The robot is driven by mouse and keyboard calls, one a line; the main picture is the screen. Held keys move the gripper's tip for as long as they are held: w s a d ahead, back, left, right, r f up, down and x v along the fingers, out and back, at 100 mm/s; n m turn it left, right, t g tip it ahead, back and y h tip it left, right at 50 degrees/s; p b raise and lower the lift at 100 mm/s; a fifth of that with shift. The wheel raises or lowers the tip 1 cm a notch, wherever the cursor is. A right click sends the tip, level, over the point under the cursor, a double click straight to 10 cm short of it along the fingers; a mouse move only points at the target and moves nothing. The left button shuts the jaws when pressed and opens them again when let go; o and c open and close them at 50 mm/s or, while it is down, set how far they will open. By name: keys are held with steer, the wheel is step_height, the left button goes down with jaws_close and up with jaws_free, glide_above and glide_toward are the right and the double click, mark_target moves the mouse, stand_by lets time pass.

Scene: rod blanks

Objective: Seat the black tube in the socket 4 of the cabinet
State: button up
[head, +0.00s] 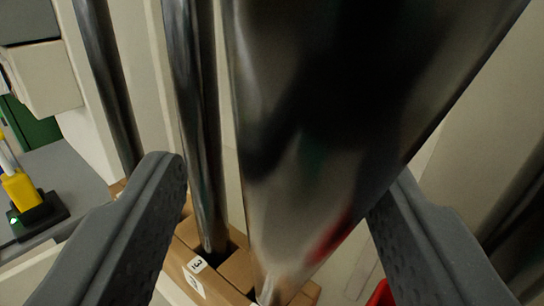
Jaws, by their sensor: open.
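A large dark, mirror-like tube (330,110) fills the middle of the head view, between the two grey fingers of my gripper (285,175). The fingers are spread, with a visible gap at the left. The tube narrows downward to the brown box-like cabinet (238,272); its foot is near the bottom edge, and I cannot tell whether it sits in a socket. A label reading 3 (197,264) is on the cabinet, by the foot of a thinner shiny tube (203,150). No label 4 is readable. I cannot tell which tube is the black one.
Another dark shiny tube (110,80) stands further left. A grey surface (60,190) at the left holds a yellow device on a black base (38,215). Something red (380,294) shows at the bottom right. Pale walls stand behind.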

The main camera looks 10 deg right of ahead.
steer(key=shift+w, duration=0.15)
steer(key=c, duration=1.2)
steer(key=shift+o, duration=0.2)
steer(key=shift+r, duration=0.1)
